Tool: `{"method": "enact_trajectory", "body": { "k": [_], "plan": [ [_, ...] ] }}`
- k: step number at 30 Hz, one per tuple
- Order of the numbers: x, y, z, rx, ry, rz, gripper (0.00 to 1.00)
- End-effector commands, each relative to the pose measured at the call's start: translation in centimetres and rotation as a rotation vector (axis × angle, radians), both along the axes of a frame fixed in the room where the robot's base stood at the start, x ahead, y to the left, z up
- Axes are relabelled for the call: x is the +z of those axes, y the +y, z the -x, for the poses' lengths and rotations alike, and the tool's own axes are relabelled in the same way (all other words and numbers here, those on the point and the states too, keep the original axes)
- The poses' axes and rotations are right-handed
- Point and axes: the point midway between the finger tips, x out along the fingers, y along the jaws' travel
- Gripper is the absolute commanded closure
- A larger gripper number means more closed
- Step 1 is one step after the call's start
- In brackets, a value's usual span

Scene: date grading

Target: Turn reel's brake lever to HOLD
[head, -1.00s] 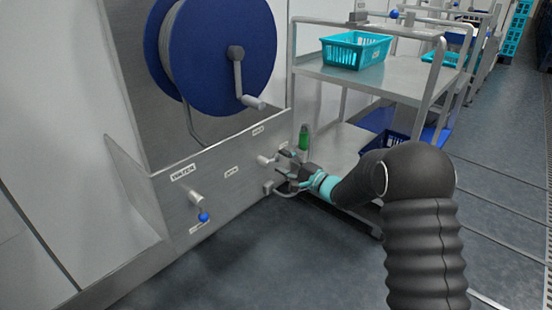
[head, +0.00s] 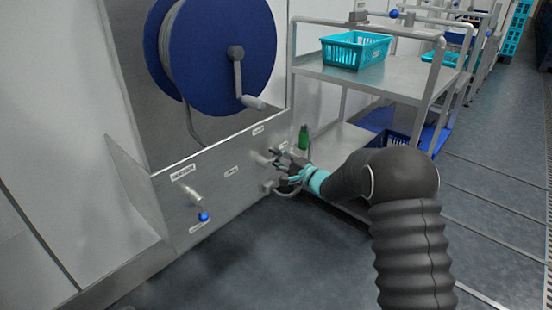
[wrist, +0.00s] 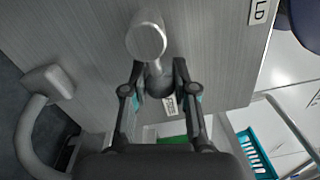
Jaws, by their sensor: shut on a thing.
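The reel's brake lever is on the grey panel, its pale round hub (wrist: 147,40) facing the wrist view. Its short arm runs down from the hub in that view to a dark knob (wrist: 160,84). My gripper (wrist: 157,74) is shut on this knob, with one finger on each side. In the head view my gripper (head: 282,160) is at the panel's right end and hides most of the lever. The HOLD label (head: 258,131) is above the hub; part of it shows in the wrist view (wrist: 260,10). The knob is away from it, beside another small label (wrist: 170,104).
The blue hose reel (head: 215,50) with a crank hangs above the panel. A blue-knobbed valve lever (head: 203,216) is at the panel's left. A bent pipe (wrist: 30,125) is beside my gripper. A steel cart (head: 400,82) with a teal basket (head: 354,50) and green bottle (head: 304,138) stands close right.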

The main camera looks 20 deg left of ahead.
Motion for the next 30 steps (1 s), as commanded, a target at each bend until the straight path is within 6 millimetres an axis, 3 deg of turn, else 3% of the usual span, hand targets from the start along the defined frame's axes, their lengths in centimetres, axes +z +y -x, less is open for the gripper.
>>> {"method": "enact_trajectory", "body": {
  "k": [11,30],
  "plan": [
    [0.4,0.0,0.0,0.000,-0.091,0.039,1.00],
    [2.6,0.4,0.9,0.001,-0.620,0.255,1.00]
  ]
}}
